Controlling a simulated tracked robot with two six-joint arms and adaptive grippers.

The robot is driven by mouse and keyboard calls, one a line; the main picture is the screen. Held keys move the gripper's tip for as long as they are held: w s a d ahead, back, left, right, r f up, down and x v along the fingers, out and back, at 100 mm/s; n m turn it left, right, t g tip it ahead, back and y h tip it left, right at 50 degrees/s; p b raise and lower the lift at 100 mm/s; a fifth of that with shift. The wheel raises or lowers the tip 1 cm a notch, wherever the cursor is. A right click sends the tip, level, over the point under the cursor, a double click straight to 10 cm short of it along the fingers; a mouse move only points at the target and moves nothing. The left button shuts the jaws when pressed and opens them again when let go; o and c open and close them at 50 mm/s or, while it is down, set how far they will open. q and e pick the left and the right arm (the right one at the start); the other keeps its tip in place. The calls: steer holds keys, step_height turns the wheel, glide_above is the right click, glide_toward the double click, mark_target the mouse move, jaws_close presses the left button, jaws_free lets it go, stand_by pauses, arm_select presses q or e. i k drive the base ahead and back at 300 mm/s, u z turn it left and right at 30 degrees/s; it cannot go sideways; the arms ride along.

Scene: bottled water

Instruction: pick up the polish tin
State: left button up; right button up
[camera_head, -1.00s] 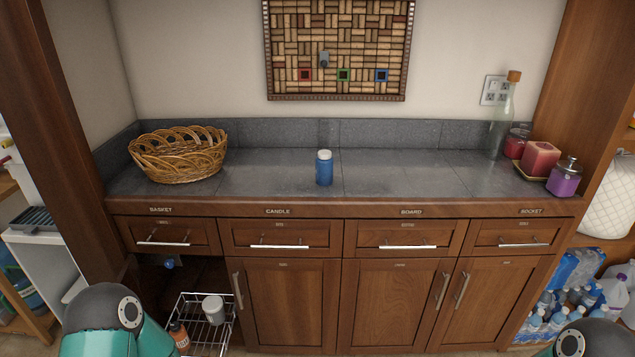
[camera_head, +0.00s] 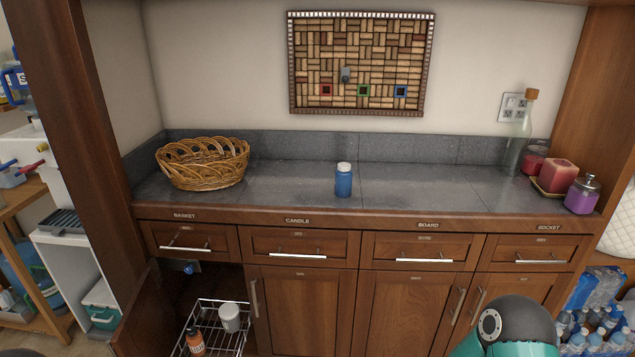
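I see no readable label that names the polish tin. A pale grey-white cylindrical tin (camera_head: 230,317) stands in the pull-out wire basket (camera_head: 246,340) in the open lower left cabinet, beside an orange-brown bottle (camera_head: 194,341) with a dark top. A blue jar with a white lid (camera_head: 343,182) stands upright on the counter. Neither of my grippers is in view. Only a teal and dark link of one of my arms shows at the bottom right.
The grey counter (camera_head: 290,185) carries a wicker basket (camera_head: 203,164) at left and candles (camera_head: 558,177), a purple jar (camera_head: 582,195) and a corked bottle (camera_head: 519,135) at right. The open cabinet door (camera_head: 140,310) stands left of the wire basket. Drawers are shut.

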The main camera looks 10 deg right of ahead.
mark_target(343, 181)
steer(key=u, duration=0.1)
steer(key=i, duration=1)
steer(key=z, duration=0.05)
